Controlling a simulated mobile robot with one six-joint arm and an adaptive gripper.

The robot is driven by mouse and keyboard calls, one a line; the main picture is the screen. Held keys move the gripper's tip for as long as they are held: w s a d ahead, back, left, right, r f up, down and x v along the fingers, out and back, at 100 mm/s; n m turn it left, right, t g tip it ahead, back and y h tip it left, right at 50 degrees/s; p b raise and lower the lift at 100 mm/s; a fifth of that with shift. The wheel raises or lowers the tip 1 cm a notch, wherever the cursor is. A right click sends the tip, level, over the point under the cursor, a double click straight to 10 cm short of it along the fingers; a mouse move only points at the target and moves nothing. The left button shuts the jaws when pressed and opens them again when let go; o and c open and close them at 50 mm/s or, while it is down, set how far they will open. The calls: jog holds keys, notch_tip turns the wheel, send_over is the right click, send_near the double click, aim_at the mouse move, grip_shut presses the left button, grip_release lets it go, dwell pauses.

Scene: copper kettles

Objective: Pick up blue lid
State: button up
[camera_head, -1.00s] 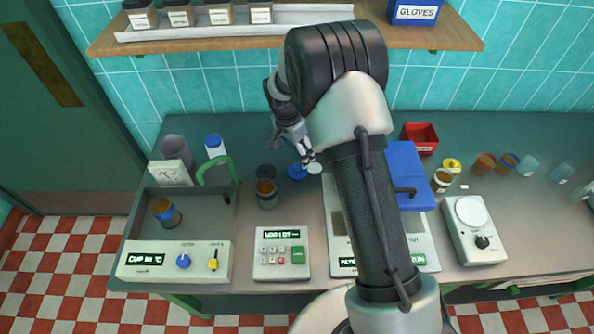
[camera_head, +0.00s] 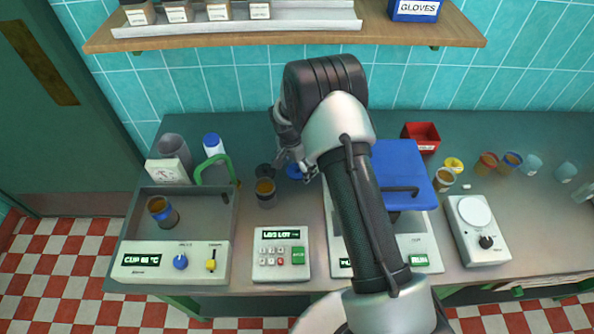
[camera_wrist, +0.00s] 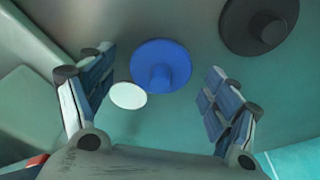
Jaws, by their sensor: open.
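The blue lid (camera_wrist: 161,66) is a round disc with a raised knob. It lies flat on the counter and sits between and just beyond the fingertips of my gripper (camera_wrist: 153,95) in the wrist view. In the head view the blue lid (camera_head: 295,171) shows partly, beside my gripper (camera_head: 305,168), which hangs over it. My gripper is open, with nothing between its fingers. A small white disc (camera_wrist: 128,96) lies next to the blue lid, close to the left finger. A dark lid (camera_wrist: 259,24) lies on the other side and also shows in the head view (camera_head: 265,170).
A cup (camera_head: 265,193) stands just in front of the dark lid. A bath unit with a green handle (camera_head: 214,165) is at left. A keypad box (camera_head: 282,254) is in front. A blue-lidded device (camera_head: 402,165) is right of my arm.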

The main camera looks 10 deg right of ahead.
jog(key=shift+c, duration=0.2)
jog(key=c, duration=0.9)
jog(key=shift+r, duration=0.1)
